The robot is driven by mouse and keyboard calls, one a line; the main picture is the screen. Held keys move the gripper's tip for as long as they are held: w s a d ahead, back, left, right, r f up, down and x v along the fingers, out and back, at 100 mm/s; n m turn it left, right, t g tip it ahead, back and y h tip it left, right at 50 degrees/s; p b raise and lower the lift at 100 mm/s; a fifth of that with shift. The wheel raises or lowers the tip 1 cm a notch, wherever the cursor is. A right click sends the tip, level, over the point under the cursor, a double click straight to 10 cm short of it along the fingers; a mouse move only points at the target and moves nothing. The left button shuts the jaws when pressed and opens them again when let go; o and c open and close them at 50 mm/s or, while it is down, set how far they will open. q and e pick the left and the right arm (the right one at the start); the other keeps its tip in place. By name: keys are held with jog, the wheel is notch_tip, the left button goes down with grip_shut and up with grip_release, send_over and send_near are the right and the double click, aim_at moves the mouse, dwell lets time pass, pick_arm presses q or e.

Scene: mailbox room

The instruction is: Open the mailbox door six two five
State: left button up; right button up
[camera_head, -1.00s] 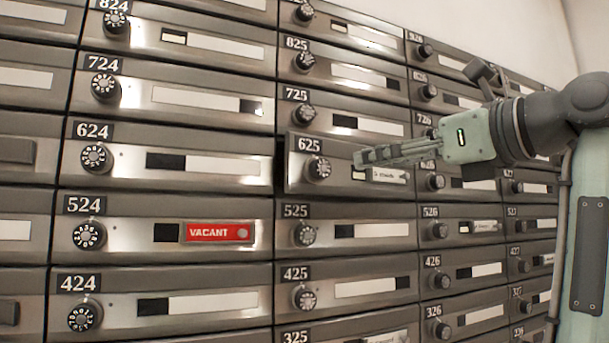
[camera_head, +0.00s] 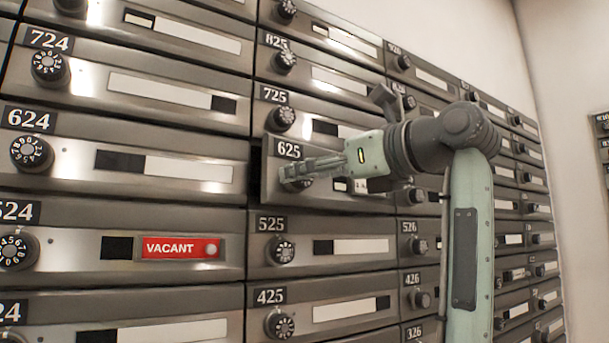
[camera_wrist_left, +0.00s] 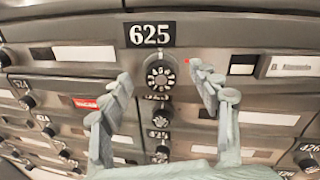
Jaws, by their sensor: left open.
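Mailbox door 625 (camera_head: 322,202) stands slightly out from its row, with a dark gap along its left edge. Its black plate and round dial also show on the door in the left wrist view (camera_wrist_left: 208,46). My left gripper (camera_head: 288,172) reaches in from the right in the head view, its fingers in front of the dial and partly hiding it. In the left wrist view the left gripper (camera_wrist_left: 160,78) is open, with the dial (camera_wrist_left: 160,75) seen between its fingertips. Whether the fingers touch the dial cannot be told. My right gripper is not in view.
Other shut mailbox doors surround it: door 725 (camera_head: 330,103) above, door 525 (camera_head: 300,228) below, and door 624 (camera_head: 75,190) to the left. A red VACANT tag (camera_head: 180,248) is on door 524. Open room shows at the far right.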

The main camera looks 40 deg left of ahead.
pick_arm(q)
jog(key=shift+x, duration=0.95)
jog(key=shift+c, duration=0.6)
grip_shut()
